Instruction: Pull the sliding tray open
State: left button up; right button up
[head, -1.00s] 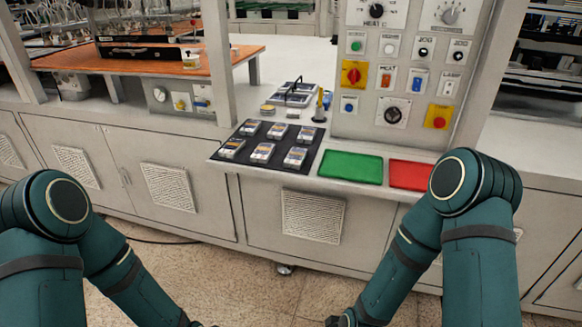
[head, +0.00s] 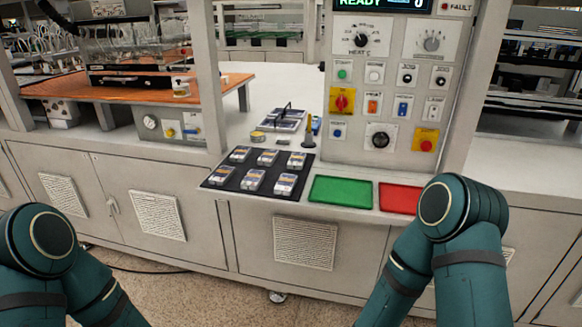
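No part is clearly marked as the sliding tray, and I cannot tell for sure which thing it is. A black, flat unit with a drawer-like front (head: 130,77) sits on the orange table (head: 105,92) at the upper left, below glassware. It looks shut, but it is small in view. A black tray or mat (head: 209,181) holding several small packs lies on the front ledge at the centre. My two teal arms show at the lower left and lower right. Both grippers are outside the picture, below its bottom edge.
A control panel (head: 390,60) with knobs and buttons stands right of centre. A green pad (head: 341,190) and a red pad (head: 399,198) lie below it. A grey post (head: 208,75) rises between the orange table and the panel. Grey cabinets (head: 120,200) line the front, with bare floor before them.

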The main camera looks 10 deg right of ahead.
aim_at(138, 78)
jog(key=i+j, duration=0.45)
jog(key=j, duration=0.15)
jog(key=i+j, duration=0.45)
jog(key=j, duration=0.15)
